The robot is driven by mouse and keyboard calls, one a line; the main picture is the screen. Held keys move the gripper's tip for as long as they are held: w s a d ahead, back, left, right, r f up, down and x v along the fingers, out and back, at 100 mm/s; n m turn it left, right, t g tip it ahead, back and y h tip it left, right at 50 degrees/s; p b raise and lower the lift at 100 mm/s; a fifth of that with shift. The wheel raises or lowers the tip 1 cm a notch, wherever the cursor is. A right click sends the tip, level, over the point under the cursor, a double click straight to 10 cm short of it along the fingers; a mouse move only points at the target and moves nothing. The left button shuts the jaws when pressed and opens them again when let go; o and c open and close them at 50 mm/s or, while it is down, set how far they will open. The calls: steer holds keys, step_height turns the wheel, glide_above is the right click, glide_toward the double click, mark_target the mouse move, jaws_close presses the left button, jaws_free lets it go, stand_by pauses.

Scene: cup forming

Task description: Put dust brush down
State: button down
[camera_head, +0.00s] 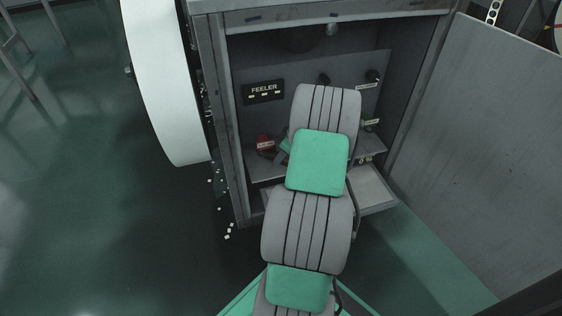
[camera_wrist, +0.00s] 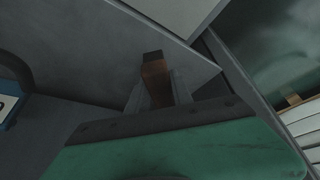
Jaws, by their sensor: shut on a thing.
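In the wrist view, my gripper (camera_wrist: 158,92) has its fingers on both sides of a brown wooden piece, which looks like the handle of the dust brush (camera_wrist: 154,70). The brush points away from the palm toward a grey panel. Its bristles do not show. Whether it touches a surface I cannot tell. In the head view my own arm reaches into the open grey cabinet (camera_head: 218,105), and its links hide most of the gripper and the brush.
The cabinet's inner ledge (camera_head: 264,172) holds a red-labelled item (camera_head: 265,143) left of my arm. A pale tray (camera_head: 373,190) juts out below. The open door (camera_head: 480,130) stands at right. A blue object (camera_wrist: 10,103) shows at the wrist view's left edge.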

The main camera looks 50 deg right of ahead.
steer(key=shift+f+b, duration=0.3)
steer(key=shift+f, duration=0.4)
steer(key=shift+f, duration=0.2)
steer(key=c, duration=1.1)
jaws_free()
steer(key=shift+r, duration=0.25)
steer(key=p+v, duration=0.4)
steer(key=v, duration=0.7)
steer(key=shift+s+r+p, duration=0.2)
steer(key=shift+r+p, duration=0.1)
steer(key=shift+r, duration=0.1)
